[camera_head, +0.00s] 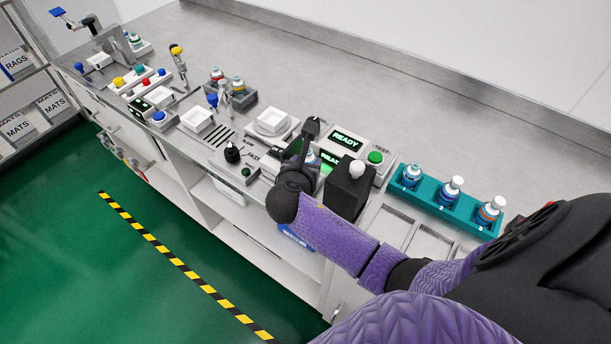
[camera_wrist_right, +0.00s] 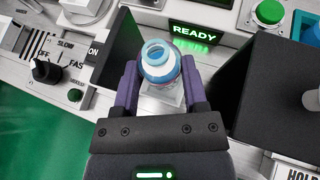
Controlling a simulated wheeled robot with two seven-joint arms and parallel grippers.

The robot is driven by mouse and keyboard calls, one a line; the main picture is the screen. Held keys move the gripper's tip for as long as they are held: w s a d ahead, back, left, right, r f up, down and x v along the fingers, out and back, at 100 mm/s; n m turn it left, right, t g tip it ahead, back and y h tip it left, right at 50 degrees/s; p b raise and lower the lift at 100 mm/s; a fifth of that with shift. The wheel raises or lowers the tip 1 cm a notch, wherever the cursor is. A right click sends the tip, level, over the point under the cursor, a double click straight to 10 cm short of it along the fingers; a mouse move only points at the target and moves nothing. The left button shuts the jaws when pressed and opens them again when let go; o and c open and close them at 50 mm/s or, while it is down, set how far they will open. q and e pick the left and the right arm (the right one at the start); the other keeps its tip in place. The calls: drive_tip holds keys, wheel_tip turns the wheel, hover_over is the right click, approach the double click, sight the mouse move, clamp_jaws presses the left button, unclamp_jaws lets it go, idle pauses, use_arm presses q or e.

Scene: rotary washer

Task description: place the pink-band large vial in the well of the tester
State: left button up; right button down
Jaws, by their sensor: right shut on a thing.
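My right gripper (camera_head: 311,160) is shut on a vial, which shows in the wrist view (camera_wrist_right: 160,66) with its round open mouth and blue rim toward the camera. The fingers (camera_wrist_right: 163,85) press on both its sides. No pink band shows clearly, as the fingers and the angle hide most of its body. In the head view the vial is mostly hidden by my gripper. The tester, with its green READY display (camera_head: 345,139), lies right beside the vial, and the display also shows in the wrist view (camera_wrist_right: 195,32). I cannot see the well or tell whether the vial touches it. My left gripper is not in view.
A black box (camera_head: 350,188) with a white knob stands close right of my gripper. A green button (camera_head: 375,157) is behind it. A teal rack (camera_head: 425,196) holds three capped vials at the right. A white round-topped device (camera_head: 272,121) and switch panel lie to the left.

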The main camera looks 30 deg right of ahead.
wheel_tip(320, 180, down, 4)
drive_tip(key=shift+r+b, duration=0.1)
drive_tip(key=shift+b, duration=0.8)
drive_tip(key=shift+r, duration=0.15)
drive_tip(key=shift+c, duration=2)
unclamp_jaws()
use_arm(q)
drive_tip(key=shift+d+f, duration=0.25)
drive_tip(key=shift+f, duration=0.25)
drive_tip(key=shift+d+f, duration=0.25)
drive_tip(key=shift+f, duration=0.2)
